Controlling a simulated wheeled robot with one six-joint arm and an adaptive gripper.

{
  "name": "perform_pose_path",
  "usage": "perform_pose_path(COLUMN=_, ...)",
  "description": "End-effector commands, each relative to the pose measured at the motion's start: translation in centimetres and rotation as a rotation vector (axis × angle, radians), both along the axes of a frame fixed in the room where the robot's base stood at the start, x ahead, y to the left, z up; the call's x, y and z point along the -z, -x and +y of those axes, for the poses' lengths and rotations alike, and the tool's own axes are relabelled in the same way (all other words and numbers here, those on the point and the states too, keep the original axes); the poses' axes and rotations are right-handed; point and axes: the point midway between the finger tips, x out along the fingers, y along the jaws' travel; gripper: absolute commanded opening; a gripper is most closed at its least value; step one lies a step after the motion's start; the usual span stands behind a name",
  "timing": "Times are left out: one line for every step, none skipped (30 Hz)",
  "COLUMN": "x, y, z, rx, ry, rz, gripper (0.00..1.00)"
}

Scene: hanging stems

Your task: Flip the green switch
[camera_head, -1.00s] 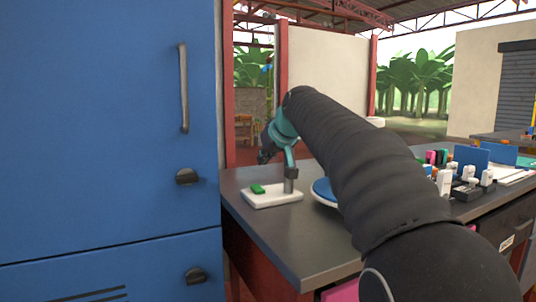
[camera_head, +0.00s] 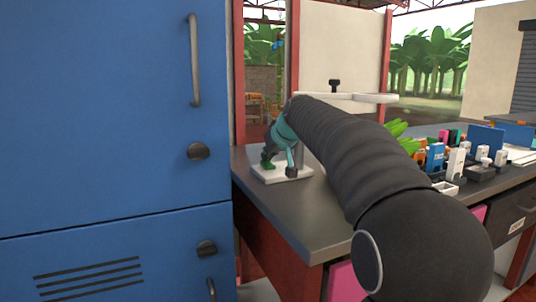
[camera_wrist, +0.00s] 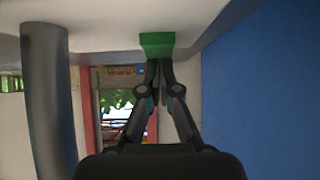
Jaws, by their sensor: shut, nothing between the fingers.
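The green switch (camera_head: 268,166) sits on a white base plate (camera_head: 292,176) at the left end of the dark counter, partly hidden by my gripper. In the wrist view it is a green block (camera_wrist: 157,43) at the top middle, against the pale plate. My gripper (camera_head: 266,158) is at the switch, its fingers shut and empty. In the wrist view the closed fingertips (camera_wrist: 158,66) reach the near edge of the green block. I cannot tell whether they press on it. A grey post (camera_wrist: 48,100) stands on the plate, left in the wrist view.
A blue cabinet (camera_head: 110,110) with handles and knobs stands close on the left. The dark counter (camera_head: 300,218) runs right. Small coloured boxes, a white box (camera_head: 455,163) and a blue panel (camera_head: 485,138) crowd its right part.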

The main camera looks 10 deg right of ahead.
Motion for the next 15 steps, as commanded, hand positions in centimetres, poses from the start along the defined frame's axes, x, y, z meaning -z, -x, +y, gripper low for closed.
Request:
perform_pose_path(x=0.27, y=-0.08, z=0.02, rx=0.0, ry=0.0, rz=0.001, gripper=0.0)
perform_pose_path(x=0.55, y=-0.18, z=0.05, rx=0.0, ry=0.0, rz=0.001, gripper=0.0)
perform_pose_path(x=1.0, y=-0.38, z=0.13, rx=-0.001, ry=0.0, rz=0.001, gripper=0.0)
perform_pose_path(x=0.6, y=-0.3, z=0.1, rx=0.0, ry=0.0, rz=0.0, gripper=0.0)
perform_pose_path(x=0.57, y=-0.29, z=0.09, rx=0.0, ry=0.0, rz=0.0, gripper=0.0)
perform_pose_path(x=0.6, y=-0.29, z=0.09, rx=0.0, ry=0.0, rz=0.001, gripper=0.0)
perform_pose_path(x=0.63, y=-0.29, z=0.09, rx=-0.001, ry=0.0, rz=0.001, gripper=0.0)
perform_pose_path(x=0.65, y=-0.29, z=0.09, rx=-0.001, ry=0.0, rz=0.002, gripper=0.0)
perform_pose_path(x=0.68, y=-0.28, z=0.09, rx=-0.001, ry=0.0, rz=0.002, gripper=0.0)
perform_pose_path(x=0.69, y=-0.27, z=0.08, rx=-0.001, ry=0.0, rz=0.002, gripper=0.0)
perform_pose_path(x=0.72, y=-0.25, z=0.08, rx=-0.001, ry=0.0, rz=0.003, gripper=0.0)
perform_pose_path(x=0.77, y=-0.19, z=0.06, rx=-0.001, ry=0.0, rz=0.003, gripper=0.0)
perform_pose_path(x=0.8, y=-0.13, z=0.03, rx=-0.001, ry=0.0, rz=0.003, gripper=0.0)
perform_pose_path(x=0.85, y=-0.05, z=0.0, rx=-0.001, ry=0.001, rz=0.004, gripper=0.0)
perform_pose_path(x=0.91, y=0.08, z=-0.04, rx=-0.001, ry=0.001, rz=0.004, gripper=0.0)
